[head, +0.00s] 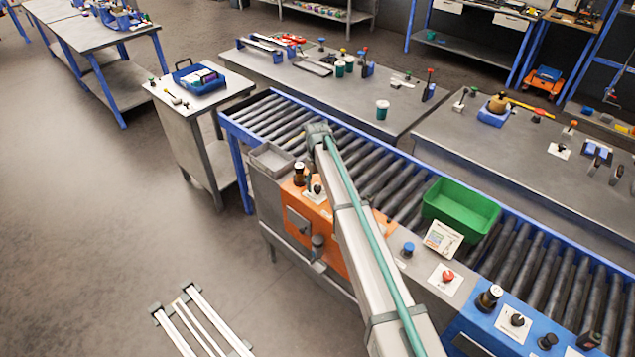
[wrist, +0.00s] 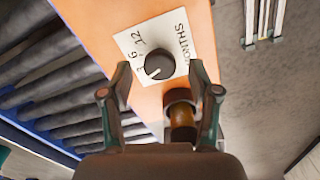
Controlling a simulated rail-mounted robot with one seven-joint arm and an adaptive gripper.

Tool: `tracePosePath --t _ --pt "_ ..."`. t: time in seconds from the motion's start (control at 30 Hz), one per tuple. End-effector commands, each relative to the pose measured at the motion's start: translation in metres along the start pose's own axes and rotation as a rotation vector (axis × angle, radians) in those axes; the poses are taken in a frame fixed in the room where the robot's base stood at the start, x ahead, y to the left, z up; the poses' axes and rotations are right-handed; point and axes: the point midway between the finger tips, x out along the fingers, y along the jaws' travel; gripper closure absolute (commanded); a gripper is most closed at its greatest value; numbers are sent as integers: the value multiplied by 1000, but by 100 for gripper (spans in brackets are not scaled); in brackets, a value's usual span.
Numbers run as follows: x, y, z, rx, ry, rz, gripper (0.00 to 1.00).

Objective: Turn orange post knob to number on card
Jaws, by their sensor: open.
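The orange post (head: 327,222) stands on the near side of the roller conveyor, and its top also fills the middle of the wrist view (wrist: 188,35). The knob's white pointer mark faces lower left in the wrist view, toward a partly hidden number. My gripper (wrist: 160,72) is open, its fingertips on either side of the knob and apart from it. A white card (head: 443,238) leans by the green bin; its print is too small to read.
A grey tray (head: 271,160) is at the post's left. A green bin (head: 462,212) stands on the rollers. The blue post (head: 485,325) is at lower right.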

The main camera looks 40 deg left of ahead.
Motion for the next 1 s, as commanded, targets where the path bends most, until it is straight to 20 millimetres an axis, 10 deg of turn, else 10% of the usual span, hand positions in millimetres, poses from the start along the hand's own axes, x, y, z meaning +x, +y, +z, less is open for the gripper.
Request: tracePosePath --t 0.4,0.77,1.0 --pt "7 0 0 0 0 0 40" --pt "7 0 0 0 0 0 98" --pt "8 0 0 21 0 0 98"
